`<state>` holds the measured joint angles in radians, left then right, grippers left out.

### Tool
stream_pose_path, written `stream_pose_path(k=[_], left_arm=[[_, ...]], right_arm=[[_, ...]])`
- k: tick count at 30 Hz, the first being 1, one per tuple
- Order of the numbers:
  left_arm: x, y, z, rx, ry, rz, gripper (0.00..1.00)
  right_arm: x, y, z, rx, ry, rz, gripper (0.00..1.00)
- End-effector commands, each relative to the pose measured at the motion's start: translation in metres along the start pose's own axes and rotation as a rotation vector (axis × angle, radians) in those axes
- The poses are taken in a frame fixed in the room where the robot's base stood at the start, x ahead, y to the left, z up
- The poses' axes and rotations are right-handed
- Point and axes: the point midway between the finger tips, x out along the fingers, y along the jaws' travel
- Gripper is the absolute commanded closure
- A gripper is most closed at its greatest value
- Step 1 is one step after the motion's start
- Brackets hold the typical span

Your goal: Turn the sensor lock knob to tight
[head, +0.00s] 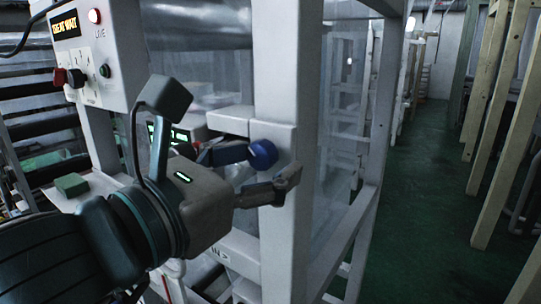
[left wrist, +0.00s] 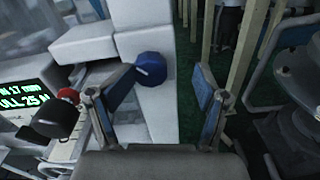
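A round blue knob (head: 263,154) sits on a white block (head: 231,121) fixed to a white upright post; I take it as the sensor lock knob. I cannot read a mark or its setting. My left gripper (head: 271,163) is open beside it, one finger above and one below in the head view. In the left wrist view the knob (left wrist: 151,68) lies close to the left fingertip. The right finger stands well apart from it. I cannot tell whether the left finger touches the knob. My right gripper is not in view.
A white panel (head: 112,45) with a lit amber display and red and green buttons stands at the upper left. A green-lit display (left wrist: 26,98) shows in the left wrist view. Clear panels sit behind the white frame. A green-floored aisle (head: 425,180) runs right, beside wooden posts.

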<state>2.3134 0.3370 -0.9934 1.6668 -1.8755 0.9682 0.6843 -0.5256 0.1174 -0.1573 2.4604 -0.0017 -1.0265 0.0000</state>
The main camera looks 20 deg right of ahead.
Motion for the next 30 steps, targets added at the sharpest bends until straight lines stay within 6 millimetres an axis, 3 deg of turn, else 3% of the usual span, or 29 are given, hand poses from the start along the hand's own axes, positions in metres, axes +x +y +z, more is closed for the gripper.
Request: stream_pose_path(k=[14,22,30], left_arm=[[0.026,-0.007,0.0,0.004,0.005,-0.005,0.38],[0.022,-0.005,-0.001,0.002,0.002,-0.007,0.98],[0.019,-0.005,-0.001,0.003,0.003,-0.008,0.98]], right_arm=[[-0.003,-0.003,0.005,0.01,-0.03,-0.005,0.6],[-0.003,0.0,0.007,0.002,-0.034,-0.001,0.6],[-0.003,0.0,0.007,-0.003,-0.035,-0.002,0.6]])
